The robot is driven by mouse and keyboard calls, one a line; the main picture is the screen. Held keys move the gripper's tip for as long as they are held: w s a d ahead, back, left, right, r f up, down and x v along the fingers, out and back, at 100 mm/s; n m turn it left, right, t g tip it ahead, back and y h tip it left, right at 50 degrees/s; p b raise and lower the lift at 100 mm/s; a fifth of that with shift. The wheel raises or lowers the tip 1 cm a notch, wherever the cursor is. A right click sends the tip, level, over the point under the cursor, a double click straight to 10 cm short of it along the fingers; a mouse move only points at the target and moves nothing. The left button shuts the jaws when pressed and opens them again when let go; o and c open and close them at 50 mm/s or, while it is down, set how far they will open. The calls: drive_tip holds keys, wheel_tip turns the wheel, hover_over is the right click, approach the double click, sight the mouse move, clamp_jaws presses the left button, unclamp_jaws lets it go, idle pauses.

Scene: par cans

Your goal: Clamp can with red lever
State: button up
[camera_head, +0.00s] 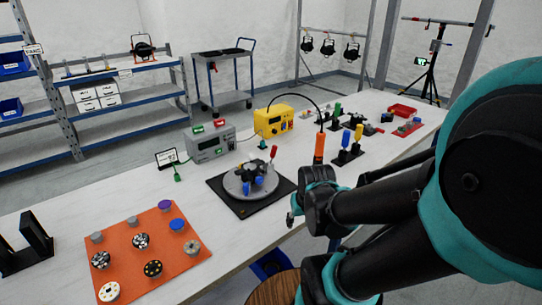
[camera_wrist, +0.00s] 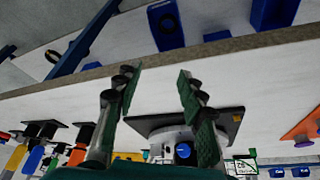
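A round grey fixture (camera_head: 234,186) sits on a black square plate (camera_head: 243,207) in the middle of the white table. A red-handled lever (camera_head: 273,153) stands up at its back right. Blue parts (camera_head: 246,188) and a dark body, possibly the can, sit on the disc; their details are too small to tell. My gripper (camera_head: 292,217) is just right of the plate, apart from the fixture, mostly hidden by my arm. In the wrist view my gripper (camera_wrist: 157,75) is open and empty. The plate (camera_wrist: 232,126) shows beyond the fingers, with a blue round part (camera_wrist: 183,150); the red lever is not clear there.
An orange mat (camera_head: 150,250) with several small discs lies at the left front. A grey box (camera_head: 210,142) and a yellow box (camera_head: 274,121) stand behind the fixture. Upright coloured-handled tools (camera_head: 346,146) stand to the right. The table's front edge runs below my gripper.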

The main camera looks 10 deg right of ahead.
drive_tip(key=shift+w, duration=0.1)
drive_tip(key=c, duration=0.4)
drive_tip(key=shift+w+r, duration=0.1)
drive_tip(key=shift+w, duration=0.15)
drive_tip(key=shift+c, duration=1.3)
drive_tip(key=w+r+n+h, duration=0.1)
drive_tip(key=w, duration=0.1)
drive_tip(key=w+r+n+h, duration=0.1)
drive_tip(key=w+h, duration=0.1)
drive_tip(key=w, duration=0.1)
drive_tip(key=w+r+n+h, duration=0.1)
drive_tip(key=w, duration=0.2)
drive_tip(key=shift+n, duration=0.3)
clamp_jaws()
drive_tip(key=w+a+r+n+t+h, duration=0.1)
drive_tip(key=w+a+r+t+h, duration=0.1)
drive_tip(key=w+a, duration=0.4)
drive_tip(key=w+a+r+n+t+h, duration=0.2)
drive_tip(key=w+a+r+h, duration=0.3)
drive_tip(key=a, duration=0.5)
wheel_tip(320, 180, up, 2)
drive_tip(key=shift+w+a+r+n+t, duration=0.15)
drive_tip(key=shift+w+n+t, duration=0.15)
drive_tip(key=shift+w+t, duration=0.15)
